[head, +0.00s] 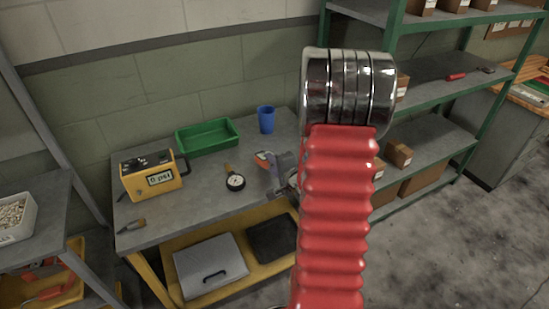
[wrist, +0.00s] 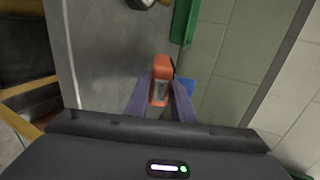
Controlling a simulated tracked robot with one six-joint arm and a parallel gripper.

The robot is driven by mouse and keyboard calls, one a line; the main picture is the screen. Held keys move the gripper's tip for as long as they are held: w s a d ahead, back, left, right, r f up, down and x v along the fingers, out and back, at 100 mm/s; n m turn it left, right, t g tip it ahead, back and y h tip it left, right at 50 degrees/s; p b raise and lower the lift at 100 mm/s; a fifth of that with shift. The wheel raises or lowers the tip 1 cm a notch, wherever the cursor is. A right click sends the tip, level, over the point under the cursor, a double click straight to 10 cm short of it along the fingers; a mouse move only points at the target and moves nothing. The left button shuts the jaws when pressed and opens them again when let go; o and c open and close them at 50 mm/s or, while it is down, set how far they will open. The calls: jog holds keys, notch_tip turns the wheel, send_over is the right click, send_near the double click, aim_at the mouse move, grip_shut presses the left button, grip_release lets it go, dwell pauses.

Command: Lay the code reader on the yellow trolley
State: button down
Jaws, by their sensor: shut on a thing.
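The code reader (wrist: 160,68) is orange with a grey face, between my gripper's two fingers in the wrist view. My gripper (wrist: 160,98) is shut on it. In the head view the orange end of the reader (head: 262,157) shows beside my gripper (head: 277,175), left of my red arm, which hides part of the hand. Both appear over the right part of the yellow trolley (head: 200,209), which has a grey top and yellow frame. The top also fills the left of the wrist view (wrist: 110,50). I cannot tell whether the reader touches the top.
On the trolley top are a yellow gauge box (head: 152,175), a green tray (head: 207,137), a blue cup (head: 266,119), a round dial (head: 235,182) and a brush-like tool (head: 132,226). The front middle is clear. Green shelving (head: 440,75) stands right; a wall is behind.

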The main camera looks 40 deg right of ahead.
jog(key=shift+f, duration=0.15)
jog(key=c, duration=1.5)
grip_release()
jog(key=shift+o, duration=0.2)
